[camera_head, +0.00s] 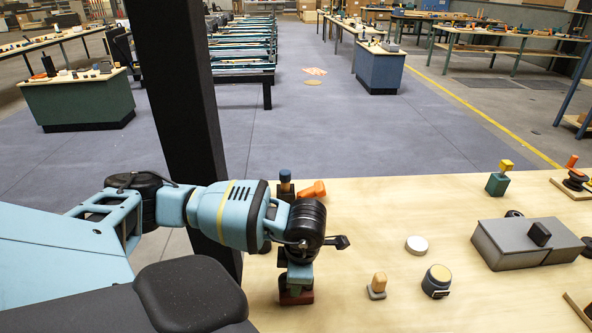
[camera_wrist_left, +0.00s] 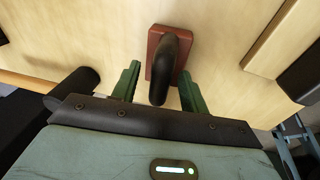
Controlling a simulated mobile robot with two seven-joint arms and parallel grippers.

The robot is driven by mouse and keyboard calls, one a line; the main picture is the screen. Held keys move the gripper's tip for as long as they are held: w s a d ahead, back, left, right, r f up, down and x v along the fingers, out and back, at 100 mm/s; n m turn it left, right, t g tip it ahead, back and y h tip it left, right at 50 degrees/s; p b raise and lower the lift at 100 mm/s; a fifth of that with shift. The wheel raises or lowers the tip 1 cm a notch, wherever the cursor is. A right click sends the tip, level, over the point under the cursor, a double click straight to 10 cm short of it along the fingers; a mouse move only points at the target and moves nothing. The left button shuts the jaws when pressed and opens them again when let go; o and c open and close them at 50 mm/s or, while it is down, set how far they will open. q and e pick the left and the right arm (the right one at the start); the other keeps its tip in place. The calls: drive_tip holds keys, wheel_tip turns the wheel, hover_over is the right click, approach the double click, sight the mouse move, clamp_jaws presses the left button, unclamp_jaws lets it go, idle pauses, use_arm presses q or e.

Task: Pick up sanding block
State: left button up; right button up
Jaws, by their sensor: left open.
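The sanding block has a red-brown base and a black rounded handle. It lies on the light wooden table (camera_head: 350,305) near the front left edge, and its base (camera_head: 296,297) shows below my gripper in the head view. In the left wrist view the sanding block (camera_wrist_left: 171,62) is at the upper middle, its handle pointing toward the camera. My left gripper (camera_wrist_left: 160,88) is open, with one green finger on each side of the handle and a visible gap at each side. In the head view my left gripper (camera_head: 298,274) points down over the block. My right gripper is out of view.
A knobbed block (camera_head: 378,285), a round cream-topped piece (camera_head: 438,279) and a white disc (camera_head: 417,244) stand to the right. A grey box (camera_head: 510,245) is farther right. An orange piece (camera_head: 313,190) and a dark bottle-like piece (camera_head: 286,186) stand behind my arm.

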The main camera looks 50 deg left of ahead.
use_arm(q)
clamp_jaws()
drive_tip(key=shift+r, duration=0.1)
wheel_tip(320, 180, up, 10)
drive_tip(key=shift+f, duration=0.1)
idle(0.6)
